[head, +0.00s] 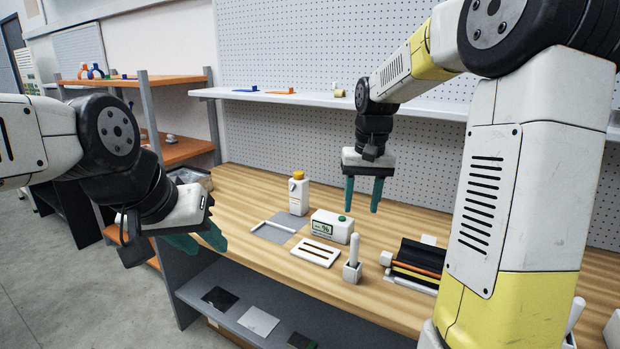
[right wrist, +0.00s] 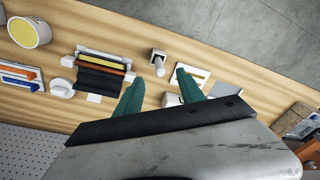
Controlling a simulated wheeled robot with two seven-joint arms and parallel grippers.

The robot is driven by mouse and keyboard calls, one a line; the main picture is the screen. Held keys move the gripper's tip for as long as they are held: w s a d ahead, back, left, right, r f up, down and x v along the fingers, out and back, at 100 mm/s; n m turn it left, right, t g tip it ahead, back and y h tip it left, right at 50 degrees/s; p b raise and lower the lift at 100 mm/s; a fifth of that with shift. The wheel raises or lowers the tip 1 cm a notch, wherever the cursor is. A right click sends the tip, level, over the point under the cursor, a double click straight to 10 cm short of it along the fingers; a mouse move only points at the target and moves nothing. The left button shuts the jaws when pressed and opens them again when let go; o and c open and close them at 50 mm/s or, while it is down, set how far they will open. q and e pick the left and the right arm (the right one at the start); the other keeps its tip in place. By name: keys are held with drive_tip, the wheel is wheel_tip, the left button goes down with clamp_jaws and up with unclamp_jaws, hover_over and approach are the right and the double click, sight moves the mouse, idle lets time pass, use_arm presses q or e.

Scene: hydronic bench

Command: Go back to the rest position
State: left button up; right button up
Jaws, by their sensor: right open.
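My right gripper (head: 361,208) hangs above the bench (head: 245,185), its teal fingers pointing down, apart and empty. In the right wrist view the right gripper's fingers (right wrist: 160,78) are spread with nothing between them. My left gripper (head: 205,245) is at the bench's left end, its teal fingers tilted down to the right. They look apart, with nothing seen between them.
On the bench stand a white bottle (head: 298,197) with an orange cap, a white meter box (head: 330,228), a slotted plate (head: 316,252), a holder with a white stick (head: 352,272) and a rack of bars (head: 415,266). A shelf (head: 310,98) runs behind.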

drive_tip(key=s+a+r+t, duration=0.1)
drive_tip(key=s+r+t, duration=0.1)
drive_tip(key=s, duration=0.8)
drive_tip(key=s+a+r+n+t+y, duration=0.1)
drive_tip(key=s+r+t, duration=0.1)
drive_tip(key=s, duration=0.8)
drive_tip(key=shift+s+r+t+y, duration=0.15)
drive_tip(key=shift+s+t+y, duration=0.15)
drive_tip(key=shift+t, duration=0.3)
